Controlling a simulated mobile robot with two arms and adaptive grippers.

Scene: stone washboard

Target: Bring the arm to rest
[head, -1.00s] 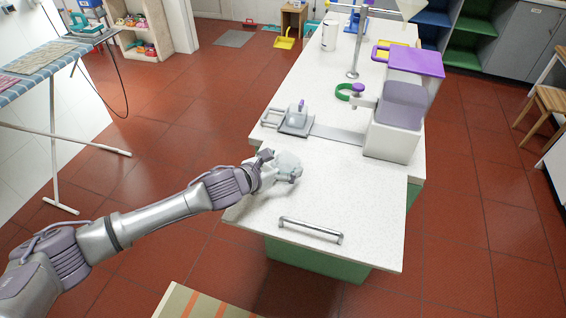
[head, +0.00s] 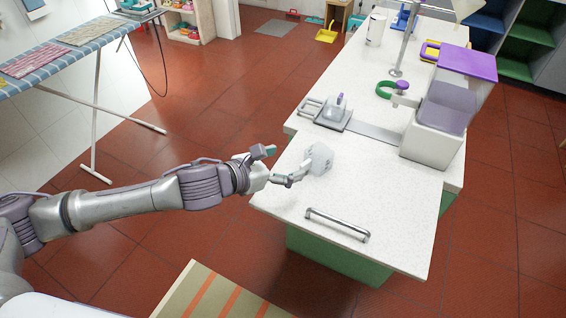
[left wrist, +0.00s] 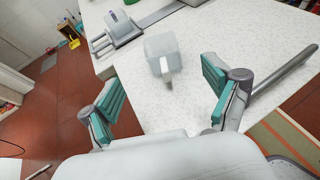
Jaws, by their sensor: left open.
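My left gripper (head: 280,164) is at the left edge of the white speckled counter (head: 350,185) in the head view. Its two teal-padded fingers (left wrist: 162,98) are wide apart in the left wrist view, with nothing between the pads. A translucent pale cup-like thing (head: 319,158) stands on the counter just beyond the fingertips. It also shows in the left wrist view (left wrist: 163,52), apart from both fingers. My right gripper is in neither view.
A grey device with a purple knob (head: 335,113) and a white and purple machine (head: 440,120) stand farther along the counter. A metal bar handle (head: 337,224) is near the front edge. An ironing board (head: 65,60) stands at left. Red floor between is clear.

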